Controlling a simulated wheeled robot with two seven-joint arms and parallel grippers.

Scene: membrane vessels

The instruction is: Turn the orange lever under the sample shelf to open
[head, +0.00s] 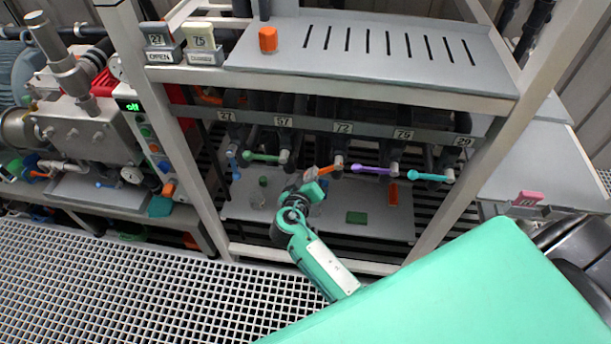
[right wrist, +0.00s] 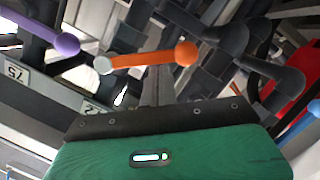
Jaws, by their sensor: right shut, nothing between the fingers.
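The orange lever (head: 327,169) hangs under the shelf below the label 72, with a pale pivot at its right end. In the right wrist view the orange lever (right wrist: 145,60) runs from a white pivot at left to an orange ball end at right. My right gripper (head: 310,177) is shut and empty, at the lever's ball end in the head view and partly covering it. I cannot tell whether they touch. The sample shelf (head: 400,78) is the grey slotted plate above. My left gripper is not in view.
A blue lever (head: 233,161) and a green lever (head: 262,157) hang to the left, a purple lever (head: 370,170) and a cyan lever (head: 428,177) to the right. White posts flank the opening.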

